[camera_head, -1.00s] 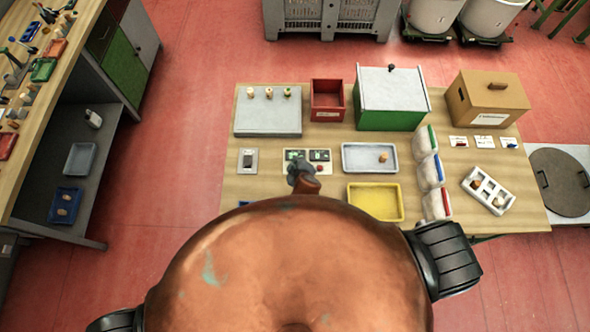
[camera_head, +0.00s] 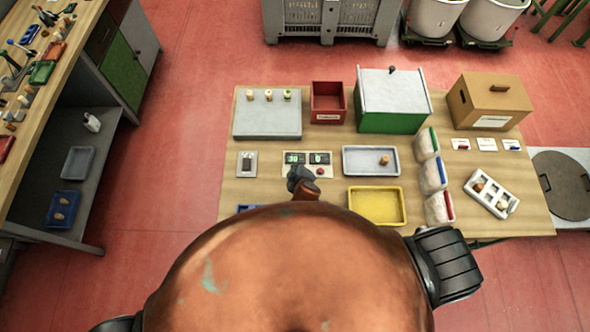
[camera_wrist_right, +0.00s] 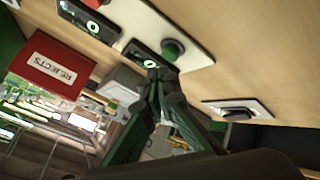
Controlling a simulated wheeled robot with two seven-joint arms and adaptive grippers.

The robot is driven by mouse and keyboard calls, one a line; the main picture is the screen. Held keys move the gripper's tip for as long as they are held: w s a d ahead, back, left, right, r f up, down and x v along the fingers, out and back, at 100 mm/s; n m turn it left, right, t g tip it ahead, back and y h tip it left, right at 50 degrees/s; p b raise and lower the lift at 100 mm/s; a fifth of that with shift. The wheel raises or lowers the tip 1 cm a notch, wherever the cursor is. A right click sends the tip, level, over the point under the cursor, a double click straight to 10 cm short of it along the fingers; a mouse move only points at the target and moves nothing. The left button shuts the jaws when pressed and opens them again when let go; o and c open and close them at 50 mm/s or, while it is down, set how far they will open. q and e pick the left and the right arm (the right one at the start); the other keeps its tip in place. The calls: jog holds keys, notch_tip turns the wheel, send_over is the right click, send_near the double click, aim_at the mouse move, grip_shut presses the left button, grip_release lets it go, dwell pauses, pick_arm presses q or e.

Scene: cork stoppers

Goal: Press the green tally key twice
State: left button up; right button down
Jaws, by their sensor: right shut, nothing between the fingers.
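The tally panel (camera_head: 307,171) is a pale plate on the table with two dark displays. The left display (camera_head: 293,158) has lit digits too small to read surely; the right display (camera_head: 320,158) seems to show 0. A red key (camera_head: 320,171) sits below the right display. The green key (camera_wrist_right: 172,49) shows in the right wrist view beside a display (camera_wrist_right: 145,56); in the head view my right gripper hides it. My right gripper (camera_head: 295,174) is shut and empty, its fingertips (camera_wrist_right: 160,76) close by the green key; contact cannot be told. My left gripper is out of view.
A grey switch plate (camera_head: 247,163) lies left of the panel. A grey tray (camera_head: 355,168) with a cork and a yellow tray (camera_head: 376,205) lie to the right. Behind stand a red rejects bin (camera_head: 327,118), a grey board (camera_head: 267,124) with corks and a green box (camera_head: 390,122).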

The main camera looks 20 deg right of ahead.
dwell(0.8)
jog(key=shift+f, duration=0.4)
jog(key=shift+f+b, duration=0.3)
jog(key=shift+f, duration=0.2)
dwell(0.7)
jog(key=shift+r, duration=0.15)
jog(key=shift+r+p, duration=0.75)
jog(key=shift+p, duration=0.25)
jog(key=shift+r, duration=0.1)
notch_tip(320, 180, up, 5)
jog(key=p, duration=0.5)
